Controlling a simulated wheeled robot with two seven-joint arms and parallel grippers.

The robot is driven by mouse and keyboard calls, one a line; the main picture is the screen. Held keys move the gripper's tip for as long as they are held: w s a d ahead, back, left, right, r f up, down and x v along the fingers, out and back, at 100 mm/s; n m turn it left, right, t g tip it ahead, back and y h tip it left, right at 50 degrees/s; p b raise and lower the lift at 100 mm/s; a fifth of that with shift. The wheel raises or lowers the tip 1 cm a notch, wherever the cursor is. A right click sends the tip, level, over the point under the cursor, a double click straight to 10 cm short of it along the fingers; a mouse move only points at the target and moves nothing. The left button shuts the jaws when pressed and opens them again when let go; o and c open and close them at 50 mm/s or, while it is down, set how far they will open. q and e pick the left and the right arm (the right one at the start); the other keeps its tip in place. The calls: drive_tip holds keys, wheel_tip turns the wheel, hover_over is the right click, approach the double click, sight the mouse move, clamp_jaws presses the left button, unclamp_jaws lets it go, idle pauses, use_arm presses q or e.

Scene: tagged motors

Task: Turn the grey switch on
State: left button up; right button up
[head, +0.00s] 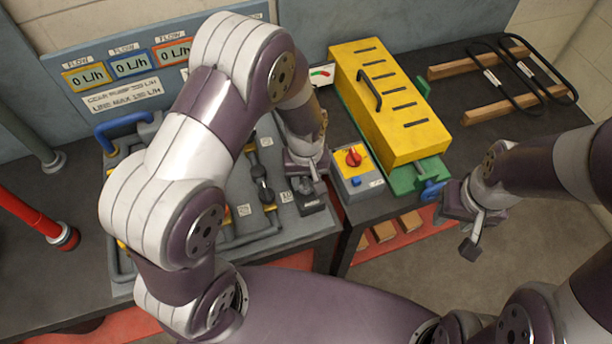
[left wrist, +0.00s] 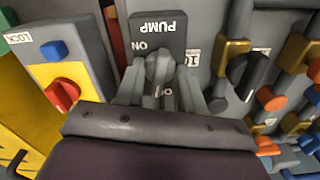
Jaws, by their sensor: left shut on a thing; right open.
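The grey switch (left wrist: 158,66) sits on a dark plate (left wrist: 172,28) marked PUMP, upside down in the left wrist view. An ON mark shows to the left of the knob; another mark nearer the gripper is partly covered. My left gripper (left wrist: 162,92) is shut on the switch, one finger on each side. In the head view the left gripper (head: 307,178) is over the plate (head: 312,205) at the right end of the grey panel, and hides most of the switch. I cannot tell the exact setting. My right gripper (head: 468,228) is open and empty, out over the floor.
A box with a red knob (head: 354,156) and blue button stands right beside the plate. A yellow motor cover (head: 385,100) on a green base is behind it. Pipes and a black valve handle (left wrist: 248,75) are on the panel's other side. Black belts (head: 520,80) lie at the back right.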

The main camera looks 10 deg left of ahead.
sight(306, 181)
use_arm(q)
drive_tip(key=m+p, duration=0.1)
drive_tip(key=m, duration=0.2)
drive_tip(key=shift+r+m, duration=0.1)
drive_tip(key=shift+m, duration=0.3)
drive_tip(key=m+p, duration=0.1)
drive_tip(key=m, duration=0.3)
drive_tip(key=shift+w+m, duration=0.1)
drive_tip(key=shift+m, duration=0.2)
drive_tip(key=m+p, duration=0.1)
drive_tip(key=m, duration=0.2)
drive_tip(key=shift+m, duration=1.9)
drive_tip(key=o, duration=1)
drive_tip(key=shift+o, duration=0.2)
wheel_tip(306, 181, up, 12)
drive_tip(key=shift+r+b, duration=0.25)
drive_tip(key=shift+b, duration=0.1)
